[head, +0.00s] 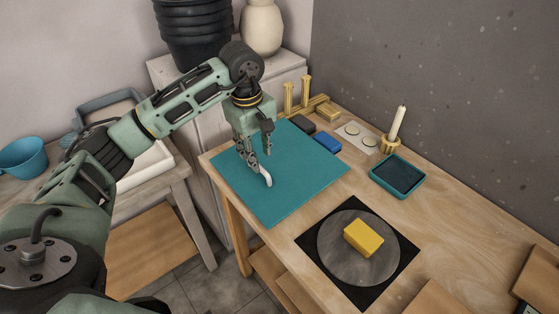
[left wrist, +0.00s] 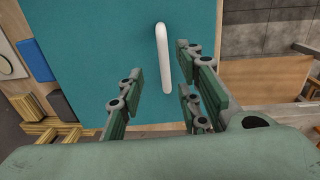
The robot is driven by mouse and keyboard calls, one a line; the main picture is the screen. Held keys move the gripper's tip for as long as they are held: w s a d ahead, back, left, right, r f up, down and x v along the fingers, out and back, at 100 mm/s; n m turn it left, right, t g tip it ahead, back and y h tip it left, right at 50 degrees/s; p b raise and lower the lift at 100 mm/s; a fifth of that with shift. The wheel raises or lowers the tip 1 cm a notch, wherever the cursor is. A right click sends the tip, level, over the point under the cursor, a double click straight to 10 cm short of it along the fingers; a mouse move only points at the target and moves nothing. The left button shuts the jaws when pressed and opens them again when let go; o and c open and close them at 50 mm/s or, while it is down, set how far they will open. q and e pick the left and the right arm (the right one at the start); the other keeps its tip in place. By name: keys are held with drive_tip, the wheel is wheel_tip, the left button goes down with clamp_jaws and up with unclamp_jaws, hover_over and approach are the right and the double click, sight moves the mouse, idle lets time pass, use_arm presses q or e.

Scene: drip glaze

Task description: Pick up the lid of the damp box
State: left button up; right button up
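A large flat teal panel (head: 300,190) with a white bar handle (head: 267,180) lies on the wooden table; I take it for the lid of the damp box. No box walls show under it. My left gripper (head: 259,160) points down just over the handle. In the left wrist view the handle (left wrist: 163,50) stands out against the teal panel (left wrist: 95,45), between the spread fingers of the gripper (left wrist: 160,72) and nearer the right one. The gripper is open and holds nothing. I cannot tell if a finger touches the handle. My right gripper is out of view.
A yellow block (head: 363,238) sits on a grey disc (head: 340,265) over a black mat. Beyond the panel are a blue block (head: 328,143), a dark block (head: 302,123) and wooden posts. A teal tray (head: 398,190) and a candle (head: 398,124) stand to the right.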

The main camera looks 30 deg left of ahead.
sight(277, 160)
use_arm(q)
drive_tip(key=f, duration=0.1)
drive_tip(key=f+p, duration=0.1)
drive_tip(key=f, duration=0.1)
drive_tip(key=shift+s, duration=0.25)
drive_tip(key=f, duration=0.2)
drive_tip(key=shift+w+f+p, duration=0.2)
drive_tip(key=shift+f+p, duration=0.2)
clamp_jaws()
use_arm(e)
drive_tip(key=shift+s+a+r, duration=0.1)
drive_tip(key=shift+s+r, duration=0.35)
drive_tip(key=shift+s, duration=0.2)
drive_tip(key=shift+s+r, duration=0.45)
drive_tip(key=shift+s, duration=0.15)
use_arm(q)
drive_tip(key=shift+r, duration=0.1)
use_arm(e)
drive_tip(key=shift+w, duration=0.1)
